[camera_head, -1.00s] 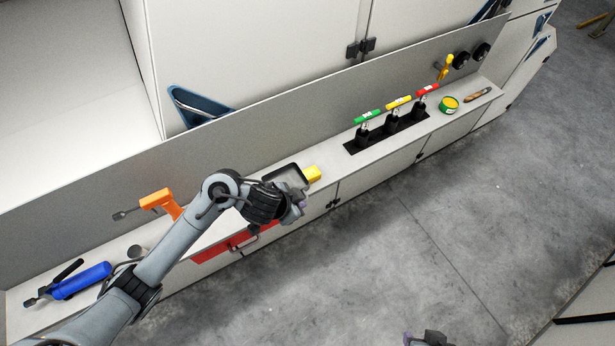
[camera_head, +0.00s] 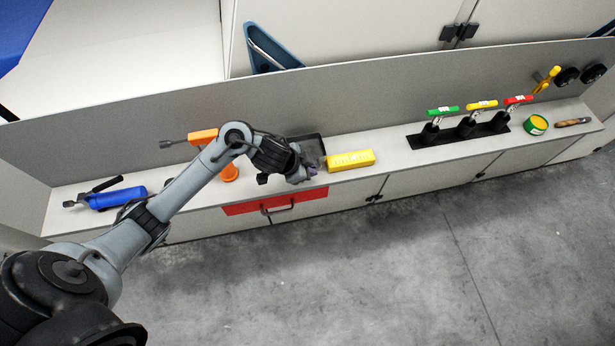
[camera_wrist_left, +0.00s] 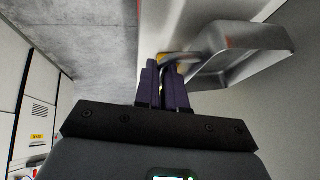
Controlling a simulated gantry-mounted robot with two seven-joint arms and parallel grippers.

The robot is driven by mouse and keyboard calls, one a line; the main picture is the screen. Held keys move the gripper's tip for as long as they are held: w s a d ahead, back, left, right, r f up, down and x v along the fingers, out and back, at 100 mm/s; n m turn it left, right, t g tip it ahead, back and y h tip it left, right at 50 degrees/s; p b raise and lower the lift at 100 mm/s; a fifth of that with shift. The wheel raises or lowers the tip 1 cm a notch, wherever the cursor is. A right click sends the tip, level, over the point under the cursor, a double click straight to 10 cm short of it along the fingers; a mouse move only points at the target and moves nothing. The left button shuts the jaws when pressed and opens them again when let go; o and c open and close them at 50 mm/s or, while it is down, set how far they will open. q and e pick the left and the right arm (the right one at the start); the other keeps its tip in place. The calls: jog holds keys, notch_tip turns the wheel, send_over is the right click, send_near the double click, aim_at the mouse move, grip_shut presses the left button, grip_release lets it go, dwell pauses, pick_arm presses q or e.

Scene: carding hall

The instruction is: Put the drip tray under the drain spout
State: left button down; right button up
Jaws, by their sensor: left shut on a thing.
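The drip tray (camera_head: 311,145) is a shallow dark grey tray on the ledge, left of the yellow block. My left gripper (camera_head: 312,171) is at its near edge, shut on it. In the left wrist view the purple fingertips (camera_wrist_left: 166,70) close at the tray's near end, and the grey tray (camera_wrist_left: 235,45) extends to the right of them. The forearm and hand hide part of the tray in the head view. A yellow tap-like fitting (camera_head: 546,79) on the back panel at the right may be the drain spout; I cannot tell. My right gripper is out of view.
The yellow block (camera_head: 350,160) is just right of the tray. An orange tool (camera_head: 202,136) and blue cylinder (camera_head: 118,197) are left.

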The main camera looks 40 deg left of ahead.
pick_arm(q)
jog(key=shift+a+f, duration=0.3)
jog(key=shift+f+b, duration=1.1)
jog(key=shift+f, duration=0.8)
jog(key=c, duration=1.2)
grip_release()
jog(key=shift+r, duration=0.15)
